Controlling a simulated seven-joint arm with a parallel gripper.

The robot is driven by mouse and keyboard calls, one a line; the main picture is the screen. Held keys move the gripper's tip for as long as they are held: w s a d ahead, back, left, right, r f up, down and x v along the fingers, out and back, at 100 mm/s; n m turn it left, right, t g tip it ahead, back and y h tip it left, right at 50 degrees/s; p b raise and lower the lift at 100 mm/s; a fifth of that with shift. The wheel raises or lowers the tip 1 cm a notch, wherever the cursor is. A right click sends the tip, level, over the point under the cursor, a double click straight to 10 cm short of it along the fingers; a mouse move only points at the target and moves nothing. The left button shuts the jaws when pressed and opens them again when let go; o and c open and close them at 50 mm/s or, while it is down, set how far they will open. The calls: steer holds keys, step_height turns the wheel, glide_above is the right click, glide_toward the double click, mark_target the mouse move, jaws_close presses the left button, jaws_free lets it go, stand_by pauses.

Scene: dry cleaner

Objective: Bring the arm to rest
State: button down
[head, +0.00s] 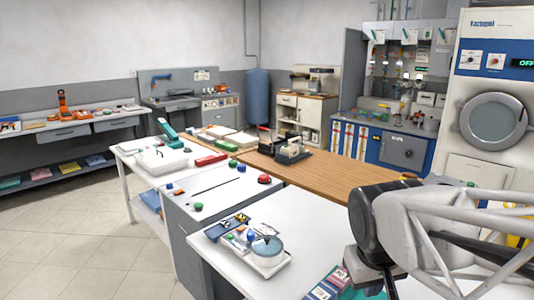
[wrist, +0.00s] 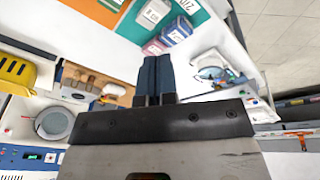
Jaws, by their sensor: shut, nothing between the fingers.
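My gripper shows in the wrist view (wrist: 157,62) with its two dark fingers pressed together and nothing between them. The fingers point over the white table (head: 225,262). In the head view my arm fills the lower right foreground, above and beside that table, and my gripper's fingertips cannot be made out there. No object is held.
A round-topped device (head: 268,250) stands on the white table, near a teal mat (head: 352,292) with small packets. A dry-cleaning machine (head: 490,70) stands at right. Open floor lies at left.

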steer(key=shift+m+y, duration=0.5)
steer(key=shift+m, duration=0.3)
steer(key=s, duration=0.2)
steer(key=s+f, duration=0.1)
steer(key=s, duration=0.2)
steer(key=shift+s+f, duration=0.15)
steer(key=shift+s, duration=0.15)
